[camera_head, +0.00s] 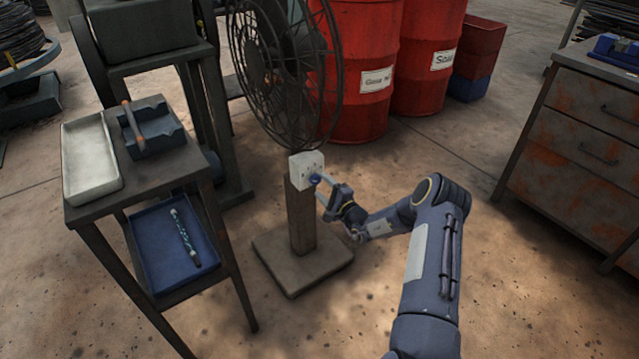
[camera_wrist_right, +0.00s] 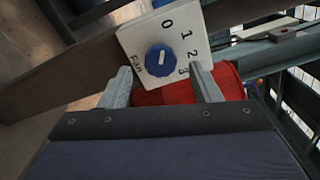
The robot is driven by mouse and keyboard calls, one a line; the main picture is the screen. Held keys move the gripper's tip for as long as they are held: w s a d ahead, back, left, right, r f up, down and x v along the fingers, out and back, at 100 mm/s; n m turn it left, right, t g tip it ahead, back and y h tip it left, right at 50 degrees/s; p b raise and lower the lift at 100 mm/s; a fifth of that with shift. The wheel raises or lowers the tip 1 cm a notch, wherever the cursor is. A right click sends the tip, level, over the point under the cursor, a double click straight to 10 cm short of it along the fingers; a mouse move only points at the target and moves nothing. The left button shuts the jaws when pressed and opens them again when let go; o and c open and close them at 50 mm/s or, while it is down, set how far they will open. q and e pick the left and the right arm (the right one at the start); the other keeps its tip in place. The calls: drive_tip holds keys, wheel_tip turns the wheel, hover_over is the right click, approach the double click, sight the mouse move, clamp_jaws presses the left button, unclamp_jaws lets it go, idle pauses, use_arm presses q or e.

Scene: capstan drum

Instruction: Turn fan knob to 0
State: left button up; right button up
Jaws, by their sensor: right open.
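The white fan switch box (camera_head: 305,171) sits on top of a wooden post in front of the fan. In the right wrist view the white panel (camera_wrist_right: 138,40) carries the labels 0, 1, 2, 3 and "Fan". My left gripper is out of view.
The caged fan (camera_head: 285,70) stands just behind the post. Red drums (camera_head: 362,65) are behind it. A metal stand with trays (camera_head: 90,165) is at the left, a rusty drawer cabinet (camera_head: 580,130) at the right.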

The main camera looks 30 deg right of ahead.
drive_tip(key=s+p, duration=0.1)
drive_tip(key=s, duration=0.4)
drive_tip(key=shift+d, duration=0.15)
